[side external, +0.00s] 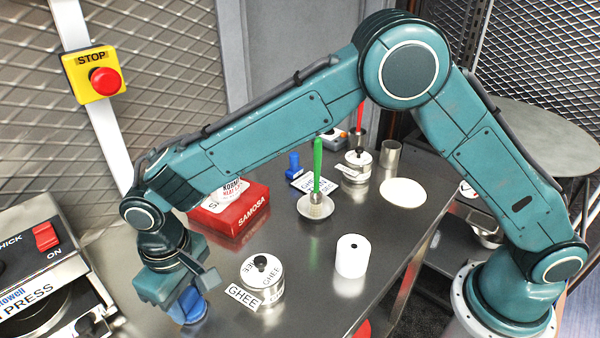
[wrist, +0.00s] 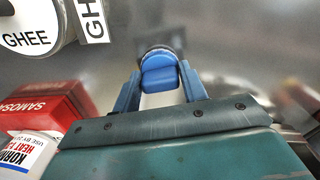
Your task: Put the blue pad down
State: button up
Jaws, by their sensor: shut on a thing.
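My gripper (side external: 184,298) points down at the left side of the steel table and is shut on the blue pad (side external: 192,308). In the wrist view the blue pad (wrist: 160,76) sits between the two fingers of my gripper (wrist: 159,88), with a darker rim at its far end. The fingers hide part of it. The pad is low over the table near the front left; I cannot tell whether it touches the steel.
A ghee tin (side external: 262,276) stands just right of my gripper. A red samosa box (side external: 230,212) lies behind, and a press (side external: 40,270) stands at the left. A white roll (side external: 351,256), a green-handled tool (side external: 317,185) and a small blue object (side external: 295,164) are farther right.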

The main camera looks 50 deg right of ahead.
aim_at(186, 295)
jog(key=o, duration=1)
notch_tip(186, 295, up, 12)
jog(key=shift+r, duration=0.15)
dwell(0.5)
